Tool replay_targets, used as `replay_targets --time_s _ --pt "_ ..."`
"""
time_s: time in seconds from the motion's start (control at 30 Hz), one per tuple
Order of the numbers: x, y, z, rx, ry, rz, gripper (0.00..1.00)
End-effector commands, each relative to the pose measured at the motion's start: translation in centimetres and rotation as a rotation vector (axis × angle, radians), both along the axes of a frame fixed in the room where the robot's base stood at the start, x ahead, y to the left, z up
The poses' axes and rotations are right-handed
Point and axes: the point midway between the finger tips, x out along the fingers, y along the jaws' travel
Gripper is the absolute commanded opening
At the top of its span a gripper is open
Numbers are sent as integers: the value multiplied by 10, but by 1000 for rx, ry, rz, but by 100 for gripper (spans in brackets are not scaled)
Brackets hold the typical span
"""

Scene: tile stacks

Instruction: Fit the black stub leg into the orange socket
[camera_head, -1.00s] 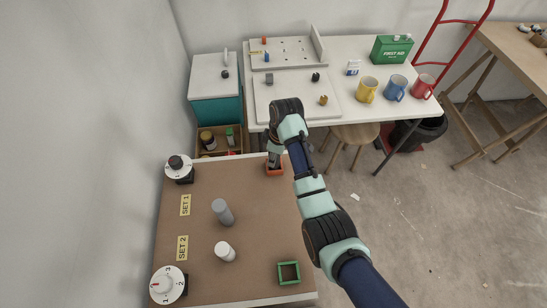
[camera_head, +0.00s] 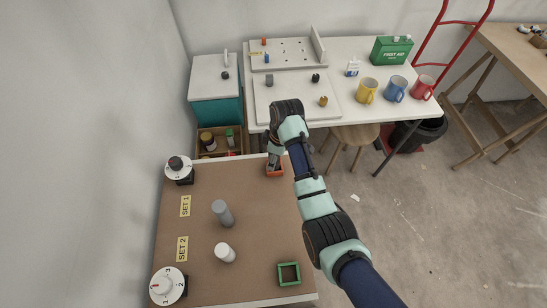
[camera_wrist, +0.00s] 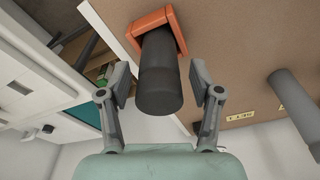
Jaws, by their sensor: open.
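The orange socket (camera_head: 276,172) is a square frame at the back right of the brown board, partly hidden by my arm in the head view. In the wrist view the orange socket (camera_wrist: 171,22) surrounds the far end of the black stub leg (camera_wrist: 159,82). The leg stands in the socket; how deep it sits I cannot tell. My gripper (camera_wrist: 161,95) is open, with one finger on each side of the leg and a gap at both sides. In the head view my gripper (camera_head: 274,158) is above the socket, and the leg is not clearly seen.
A grey cylinder (camera_head: 222,213), a white cylinder (camera_head: 225,252) and a green square socket (camera_head: 289,273) stand on the brown board (camera_head: 255,195). Two dials (camera_head: 179,170) (camera_head: 167,286) are at its left edge. A white table (camera_head: 355,105) with mugs and pegboards is behind.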

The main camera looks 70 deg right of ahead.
Motion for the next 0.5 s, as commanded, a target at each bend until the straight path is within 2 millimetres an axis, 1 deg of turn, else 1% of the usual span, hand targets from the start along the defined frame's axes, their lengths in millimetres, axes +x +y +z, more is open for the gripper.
replay_targets --time_s 0.03,0.2,0.4,0.5 --pt "-1 -1 13 -4 -2 -1 64" --pt "-7 -3 58 -4 -5 -2 64" --pt "-14 -2 105 -1 -1 -1 64" --pt "-16 -2 111 0 -1 -1 64"
